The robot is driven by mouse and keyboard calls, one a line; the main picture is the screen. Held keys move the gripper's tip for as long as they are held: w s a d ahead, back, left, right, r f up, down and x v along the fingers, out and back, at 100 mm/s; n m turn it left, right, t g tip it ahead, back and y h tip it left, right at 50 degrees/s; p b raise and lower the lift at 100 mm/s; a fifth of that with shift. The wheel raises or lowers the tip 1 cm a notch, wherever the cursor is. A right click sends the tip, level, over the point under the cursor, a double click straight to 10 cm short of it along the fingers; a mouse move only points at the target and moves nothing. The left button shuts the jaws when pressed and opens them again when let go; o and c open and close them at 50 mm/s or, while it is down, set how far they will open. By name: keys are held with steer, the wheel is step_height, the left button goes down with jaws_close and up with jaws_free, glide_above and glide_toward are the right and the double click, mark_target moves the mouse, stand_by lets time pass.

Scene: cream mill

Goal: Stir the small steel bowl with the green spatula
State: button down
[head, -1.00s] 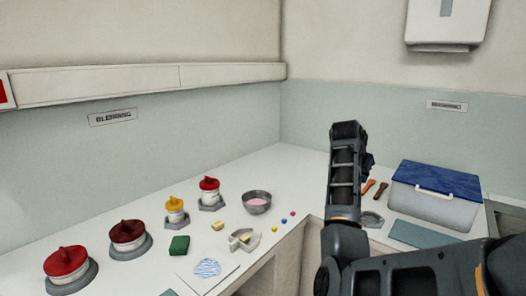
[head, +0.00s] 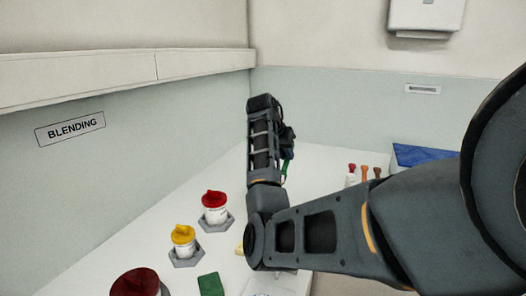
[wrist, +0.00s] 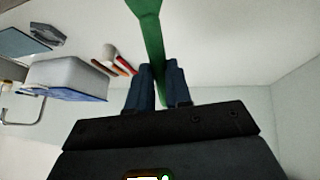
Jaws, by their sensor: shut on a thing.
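My gripper (wrist: 158,88) is shut on the green spatula (wrist: 150,28), as the wrist view shows. The spatula runs out from between the fingers, with its broader end at the top edge of that view. In the head view a short green length of the spatula (head: 286,168) shows just right of my upright wrist, and my arm hides most of the gripper. The small steel bowl does not show in either present view. In the earlier head view it stood on the counter beside the red-lidded jar, with pink contents.
A blue-lidded box (head: 424,154) and upright handles (head: 365,174) are at the right. My arm covers the middle.

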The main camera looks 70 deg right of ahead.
mark_target(283, 166)
steer(key=shift+w+f+b, duration=0.2)
steer(key=shift+f+b, duration=0.95)
steer(key=shift+f, duration=0.05)
steer(key=shift+w+f+b, duration=0.2)
steer(key=shift+f+b, duration=0.9)
steer(key=shift+f, duration=0.1)
steer(key=shift+f, duration=0.15)
steer(key=shift+d, duration=0.3)
steer(key=shift+p, duration=0.3)
step_height(283, 166, up, 6)
steer(key=p, duration=0.5)
stand_by(0.5)
steer(key=shift+s, duration=0.15)
